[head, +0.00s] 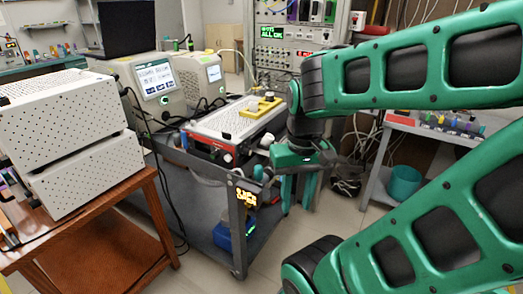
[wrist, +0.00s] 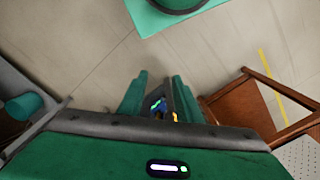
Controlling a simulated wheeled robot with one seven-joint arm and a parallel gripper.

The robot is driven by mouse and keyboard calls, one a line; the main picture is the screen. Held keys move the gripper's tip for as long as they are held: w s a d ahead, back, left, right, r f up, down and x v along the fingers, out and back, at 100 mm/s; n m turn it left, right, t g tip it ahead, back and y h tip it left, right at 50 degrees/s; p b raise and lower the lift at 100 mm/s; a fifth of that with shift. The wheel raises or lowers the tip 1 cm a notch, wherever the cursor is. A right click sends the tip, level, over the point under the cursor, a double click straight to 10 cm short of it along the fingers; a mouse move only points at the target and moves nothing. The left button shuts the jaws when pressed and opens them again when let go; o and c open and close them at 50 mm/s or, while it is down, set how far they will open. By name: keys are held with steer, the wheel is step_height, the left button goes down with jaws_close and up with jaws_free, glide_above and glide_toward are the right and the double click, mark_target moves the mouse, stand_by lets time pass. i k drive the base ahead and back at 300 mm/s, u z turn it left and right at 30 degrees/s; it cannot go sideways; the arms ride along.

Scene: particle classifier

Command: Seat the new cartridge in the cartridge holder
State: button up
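My gripper (head: 299,196) hangs fingers-down just beyond the near right corner of the grey cart. A clear gap shows between its two fingers, so it is open. In the wrist view the gripper (wrist: 160,82) also has spread fingers. Something dark with cyan and yellow spots shows between them, and I cannot tell what it is or how far off. A white-topped instrument (head: 240,118) sits on the cart, with a yellow fixture (head: 261,107) on top. I cannot make out which part is the cartridge holder, and I cannot identify the new cartridge.
The grey cart (head: 205,181) holds a blue item (head: 237,231) on its lower shelf. A wooden table (head: 108,205) with white perforated boxes (head: 70,140) stands at left. A bench (head: 425,128) with small coloured items is at right, above a teal bin (head: 404,181).

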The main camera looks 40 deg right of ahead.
mark_target(266, 146)
steer(key=u, duration=0.45)
steer(key=k, duration=1)
steer(key=u, duration=0.4)
steer(key=i, duration=1.8)
steer(key=z, duration=1.25)
steer(key=i, duration=0.65)
steer(key=z, duration=0.4)
